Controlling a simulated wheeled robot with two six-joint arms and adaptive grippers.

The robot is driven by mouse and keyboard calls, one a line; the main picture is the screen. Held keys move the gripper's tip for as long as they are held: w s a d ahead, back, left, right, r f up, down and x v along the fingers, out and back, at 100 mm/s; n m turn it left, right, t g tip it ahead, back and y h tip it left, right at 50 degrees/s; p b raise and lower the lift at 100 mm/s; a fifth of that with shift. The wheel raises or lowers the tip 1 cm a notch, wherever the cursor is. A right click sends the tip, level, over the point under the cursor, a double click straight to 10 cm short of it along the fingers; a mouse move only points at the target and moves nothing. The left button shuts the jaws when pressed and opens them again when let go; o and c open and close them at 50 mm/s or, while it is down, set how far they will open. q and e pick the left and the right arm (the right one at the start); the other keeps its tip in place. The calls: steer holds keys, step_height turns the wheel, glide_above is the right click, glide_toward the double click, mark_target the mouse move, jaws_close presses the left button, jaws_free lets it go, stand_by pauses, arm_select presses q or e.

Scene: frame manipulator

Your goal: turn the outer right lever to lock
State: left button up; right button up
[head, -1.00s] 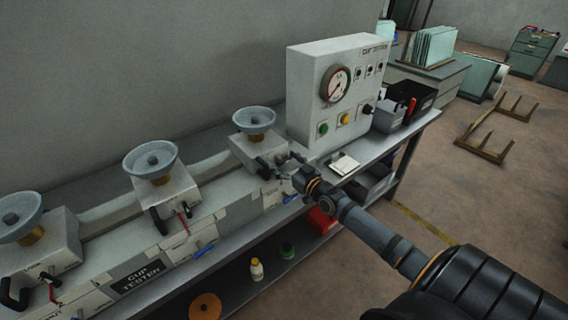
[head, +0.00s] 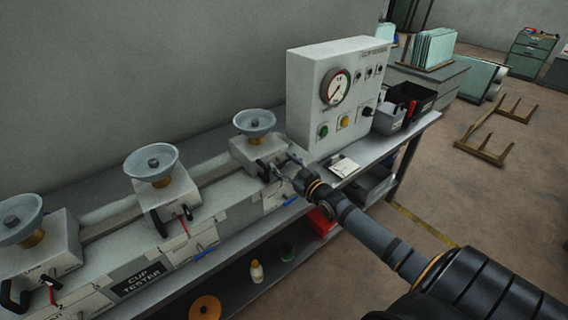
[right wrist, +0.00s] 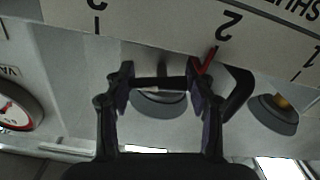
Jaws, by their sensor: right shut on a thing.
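The outer right lever is a black handle on the front of the rightmost pale tester unit (head: 244,148), which carries a grey cup (head: 254,122). My right gripper (head: 277,166) is at the front of that unit. It is shut on the dark lever bar (right wrist: 160,83), which lies across between the two fingers of the right gripper (right wrist: 162,92) in the wrist view. The gripper and arm hide much of the lever in the head view, so its exact angle is hard to read. My left gripper is not in view.
A control box (head: 322,95) with a gauge stands just right of the gripper. The middle unit has a black handle (head: 158,222) and a red pointer (head: 184,225). A blue lever (head: 290,200) is below the gripper.

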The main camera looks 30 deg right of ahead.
steer(key=n, duration=0.3)
steer(key=shift+r+n+p, duration=0.1)
steer(key=shift+n+p, duration=0.2)
steer(key=shift+p, duration=0.1)
steer(key=n+p, duration=0.1)
steer(key=n, duration=0.1)
steer(key=shift+n, duration=0.4)
steer(key=n+p, duration=0.2)
steer(key=n, duration=0.1)
steer(key=shift+a+r+n, duration=0.1)
steer(key=shift+r+n, duration=0.05)
steer(key=shift+n, duration=0.15)
steer(key=shift+a+n+p, duration=0.1)
steer(key=shift+n+p, duration=0.35)
steer(key=shift+n, duration=0.05)
steer(key=shift+a+n, duration=0.15)
steer(key=shift+n, duration=0.15)
